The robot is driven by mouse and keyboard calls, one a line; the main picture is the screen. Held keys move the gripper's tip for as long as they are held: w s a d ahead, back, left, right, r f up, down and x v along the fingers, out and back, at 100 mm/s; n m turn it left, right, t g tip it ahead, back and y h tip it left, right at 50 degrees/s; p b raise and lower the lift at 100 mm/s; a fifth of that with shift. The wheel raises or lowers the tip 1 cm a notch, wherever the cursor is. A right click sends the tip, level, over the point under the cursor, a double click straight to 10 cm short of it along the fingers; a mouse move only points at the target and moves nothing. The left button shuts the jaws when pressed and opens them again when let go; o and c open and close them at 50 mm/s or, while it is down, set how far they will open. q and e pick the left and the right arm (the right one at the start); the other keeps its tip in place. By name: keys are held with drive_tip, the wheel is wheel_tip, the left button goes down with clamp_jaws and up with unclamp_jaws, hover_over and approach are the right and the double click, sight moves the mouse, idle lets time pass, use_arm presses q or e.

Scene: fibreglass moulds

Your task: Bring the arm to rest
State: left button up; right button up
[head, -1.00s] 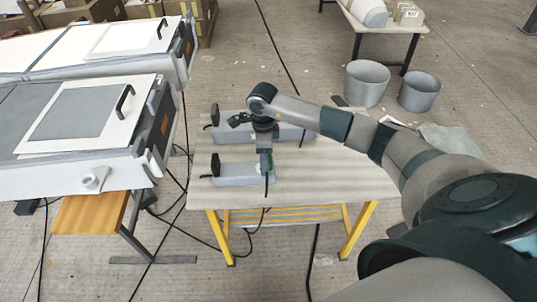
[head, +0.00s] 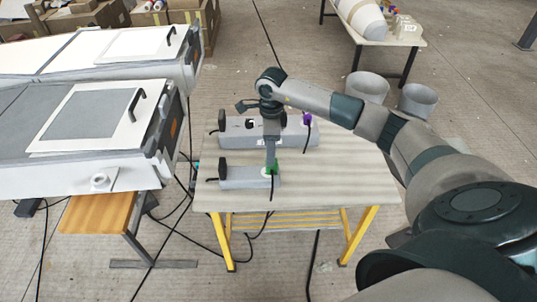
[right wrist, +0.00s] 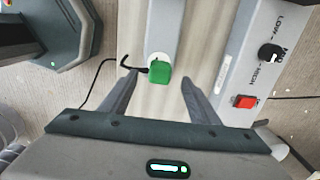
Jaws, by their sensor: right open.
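My right arm reaches in from the right over the work table (head: 345,180). Its gripper (head: 271,162) points down near the green plug (head: 272,170) at the right end of the small grey box (head: 245,178). In the right wrist view, the gripper (right wrist: 158,80) is open, its two fingers apart. The green plug (right wrist: 160,71) shows between and just beyond the fingertips, on the end of the grey box (right wrist: 161,25); neither finger visibly touches it. My left gripper is not in view.
A longer grey box (head: 235,130) with a purple plug (head: 307,118) lies behind; its red switch (right wrist: 244,101) and black knob (right wrist: 269,52) show in the wrist view. White-topped mould units (head: 75,125) stand left. Grey buckets (head: 418,100) stand behind. The table's right part is clear.

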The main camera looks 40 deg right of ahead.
drive_tip(key=shift+d+r, duration=0.15)
drive_tip(key=shift+r, duration=0.35)
drive_tip(key=shift+p, duration=0.3)
